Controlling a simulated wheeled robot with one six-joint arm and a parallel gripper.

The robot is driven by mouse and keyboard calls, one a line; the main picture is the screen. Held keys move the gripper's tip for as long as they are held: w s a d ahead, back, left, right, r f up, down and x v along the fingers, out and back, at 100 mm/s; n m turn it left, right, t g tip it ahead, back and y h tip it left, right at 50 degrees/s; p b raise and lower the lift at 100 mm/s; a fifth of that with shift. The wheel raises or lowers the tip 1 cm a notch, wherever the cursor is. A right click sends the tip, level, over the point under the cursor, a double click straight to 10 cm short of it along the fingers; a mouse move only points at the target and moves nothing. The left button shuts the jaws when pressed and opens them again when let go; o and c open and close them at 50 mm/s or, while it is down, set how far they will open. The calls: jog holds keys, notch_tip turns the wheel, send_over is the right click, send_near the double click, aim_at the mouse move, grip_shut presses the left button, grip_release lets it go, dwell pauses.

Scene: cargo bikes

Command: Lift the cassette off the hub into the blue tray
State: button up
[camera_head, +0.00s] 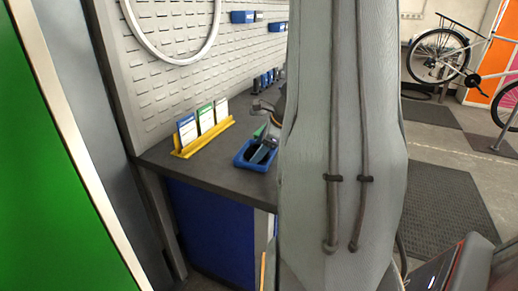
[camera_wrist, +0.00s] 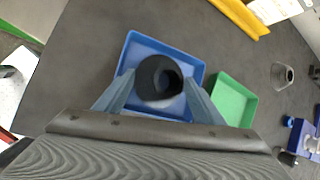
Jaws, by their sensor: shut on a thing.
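My gripper (camera_wrist: 160,88) is shut on a dark round piece with a hole in its middle, which looks like the cassette (camera_wrist: 148,78). The wrist view shows it directly over the blue tray (camera_wrist: 131,58). I cannot tell whether it touches the tray floor. In the head view the blue tray (camera_head: 243,161) sits near the bench's front edge, with part of my gripper at it; my arm hides much of that area. A blue stand (camera_wrist: 305,140) is partly visible at the right edge of the wrist view; I cannot make out the hub clearly.
A green tray (camera_wrist: 235,99) stands just right of the blue one. A grey cone-shaped part (camera_wrist: 282,75) stands farther right. A yellow rack (camera_head: 203,140) with cards stands behind the blue tray. A pegboard (camera_head: 180,90) rises behind the bench.

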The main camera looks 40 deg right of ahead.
jog(key=shift+f, duration=0.1)
jog(key=o, duration=1.5)
jog(key=shift+s+a+f, duration=0.1)
jog(key=a+v, duration=0.1)
jog(key=v, duration=0.7)
jog(key=a+f+n+g+y, duration=0.1)
jog(key=a+f+n+g, duration=0.2)
jog(key=a+n, duration=1.05)
jog(key=s+a+f+n+g, duration=0.1)
jog(key=s+a+n, duration=0.2)
jog(key=a, duration=0.3)
jog(key=s+a+f+n+g+h, duration=0.1)
jog(key=s+a+n, duration=0.2)
jog(key=a+n, duration=0.3)
jog(key=s+a+f+n+g, duration=0.1)
jog(key=s+a+n, duration=0.3)
jog(key=a+n, duration=0.1)
jog(key=shift+a+f+h, duration=0.35)
jog(key=shift+a+h, duration=0.05)
jog(key=shift+a, duration=0.15)
